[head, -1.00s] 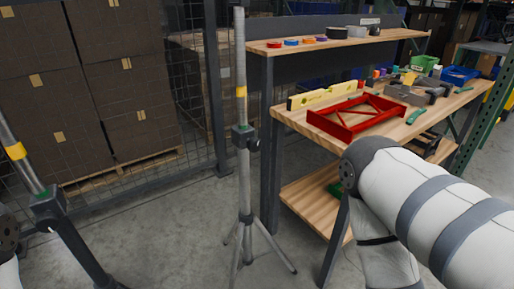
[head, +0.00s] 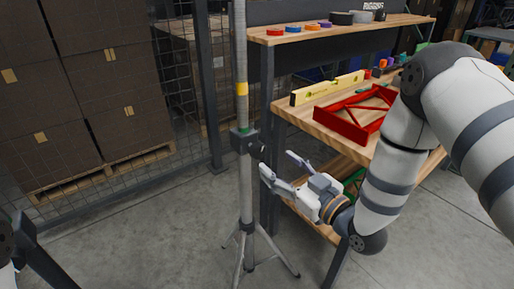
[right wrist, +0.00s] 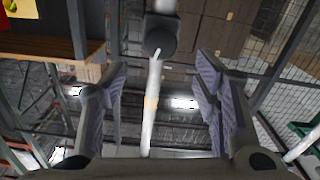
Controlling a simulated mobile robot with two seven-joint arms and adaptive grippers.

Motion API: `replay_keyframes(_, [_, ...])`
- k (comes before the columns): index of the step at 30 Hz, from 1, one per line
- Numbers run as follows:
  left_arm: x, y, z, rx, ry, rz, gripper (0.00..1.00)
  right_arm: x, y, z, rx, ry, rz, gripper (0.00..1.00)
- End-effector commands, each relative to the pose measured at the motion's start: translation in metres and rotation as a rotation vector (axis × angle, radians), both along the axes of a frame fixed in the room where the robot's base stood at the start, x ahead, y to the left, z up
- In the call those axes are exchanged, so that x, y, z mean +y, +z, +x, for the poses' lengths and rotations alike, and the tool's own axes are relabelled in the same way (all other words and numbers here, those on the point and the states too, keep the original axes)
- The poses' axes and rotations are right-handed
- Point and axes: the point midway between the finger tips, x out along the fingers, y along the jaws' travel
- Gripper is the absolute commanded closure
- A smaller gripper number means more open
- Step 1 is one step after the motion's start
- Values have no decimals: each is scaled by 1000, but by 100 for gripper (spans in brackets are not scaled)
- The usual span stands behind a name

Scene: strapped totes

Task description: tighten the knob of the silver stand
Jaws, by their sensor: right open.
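The silver stand (head: 245,190) stands upright on a tripod left of the workbench, with a yellow band on its pole. Its dark collar (head: 241,140) carries a dark knob (head: 257,151) on the right side. My right gripper (head: 278,163) is open just right of the knob and slightly below it, apart from it and empty. In the right wrist view, the round knob (right wrist: 159,42) is ahead, above the middle of the gap between the open fingers (right wrist: 160,80). My left gripper is not in view.
The wooden workbench (head: 312,120) stands close behind my right arm, with a red frame (head: 345,128) and a yellow level (head: 328,90) on it. A wire fence and stacked cartons (head: 105,80) are behind. Floor left of the stand is clear.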

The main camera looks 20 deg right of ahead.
Motion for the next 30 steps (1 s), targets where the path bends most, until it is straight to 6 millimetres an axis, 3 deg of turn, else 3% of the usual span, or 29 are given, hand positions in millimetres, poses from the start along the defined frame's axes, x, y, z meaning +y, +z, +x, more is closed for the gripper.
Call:
replay_keyframes(3, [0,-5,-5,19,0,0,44,11,-4,29,4,0,-1,44])
replay_keyframes(9, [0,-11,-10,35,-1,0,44,25,-4,68,7,0,-1,44])
replay_keyframes(14, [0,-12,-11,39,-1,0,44,30,-3,80,7,-1,1,44])
replay_keyframes(21, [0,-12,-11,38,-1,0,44,30,-2,81,7,-1,1,44])
replay_keyframes(27, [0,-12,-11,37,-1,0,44,30,-2,81,7,-1,1,90])
replay_keyframes(30, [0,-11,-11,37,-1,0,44,30,-2,81,7,-1,2,93])
